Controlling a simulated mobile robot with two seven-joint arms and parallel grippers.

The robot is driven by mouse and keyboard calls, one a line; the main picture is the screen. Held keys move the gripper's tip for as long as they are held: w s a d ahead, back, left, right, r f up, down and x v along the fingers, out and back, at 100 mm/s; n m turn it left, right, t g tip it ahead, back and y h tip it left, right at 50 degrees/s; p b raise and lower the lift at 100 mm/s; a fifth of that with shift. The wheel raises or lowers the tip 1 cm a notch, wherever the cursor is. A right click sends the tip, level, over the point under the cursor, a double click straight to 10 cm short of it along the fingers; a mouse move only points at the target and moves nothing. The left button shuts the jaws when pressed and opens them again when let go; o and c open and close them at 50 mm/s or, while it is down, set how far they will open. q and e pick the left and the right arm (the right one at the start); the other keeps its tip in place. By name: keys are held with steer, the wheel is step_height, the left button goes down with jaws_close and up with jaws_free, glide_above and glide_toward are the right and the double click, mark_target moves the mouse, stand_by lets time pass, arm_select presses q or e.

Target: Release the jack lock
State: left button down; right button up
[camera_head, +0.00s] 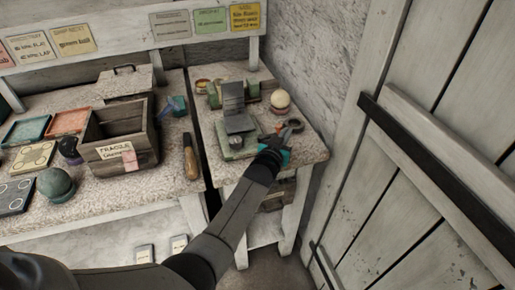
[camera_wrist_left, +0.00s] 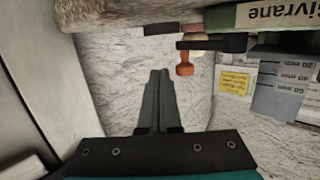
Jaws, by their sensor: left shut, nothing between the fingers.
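The jack appears to be the green device with grey upright plates (camera_head: 235,122) on the right-hand bench in the head view. In the left wrist view a green body with a "Givrane" label (camera_wrist_left: 285,14) shows at the top right, and an orange knob (camera_wrist_left: 185,66) hangs from a dark bar beside it. I cannot tell for sure whether this knob is the lock. My left gripper (camera_head: 293,129) is at the right side of the device. Its fingers are shut and empty in the left wrist view (camera_wrist_left: 160,74), apart from the knob. My right gripper is out of view.
A cream and red ball (camera_head: 280,100) stands behind my left gripper. A plank door (camera_head: 420,150) and a rough wall (camera_head: 310,55) bound the right side.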

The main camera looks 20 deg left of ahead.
arm_select(q)
steer(key=shift+w, duration=0.4)
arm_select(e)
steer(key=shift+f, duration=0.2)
arm_select(q)
steer(key=shift+s, duration=0.1)
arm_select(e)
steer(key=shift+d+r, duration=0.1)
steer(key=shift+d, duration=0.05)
